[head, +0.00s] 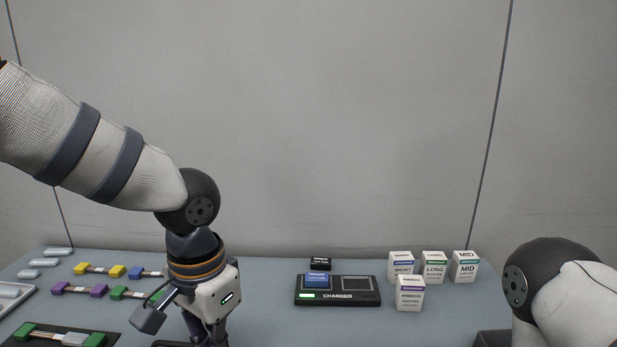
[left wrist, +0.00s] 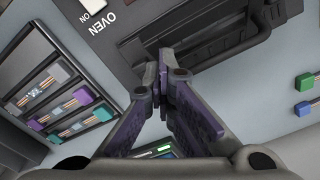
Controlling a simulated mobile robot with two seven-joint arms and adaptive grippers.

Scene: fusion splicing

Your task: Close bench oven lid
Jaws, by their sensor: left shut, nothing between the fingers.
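The bench oven (left wrist: 122,22), dark with the label OVEN, a white switch and the word ON, fills the top of the left wrist view. A black ribbed part with a raised rim (left wrist: 205,32) is on it; I cannot tell how far the lid is open. My left gripper (left wrist: 163,75) is shut and empty, its fingertips at the near edge of that black part; contact is unclear. In the head view my left wrist hangs at the bottom edge and its fingertips are cut off. My right arm shows at the lower right, its gripper out of frame.
A dark tray (left wrist: 101,114) of spliced pieces lies left in the wrist view. Green and blue blocks (left wrist: 305,82) lie right. In the head view, a charger (head: 338,299) and several small white boxes (head: 410,308) stand right of my left arm. Colored-end pieces (head: 83,289) lie left.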

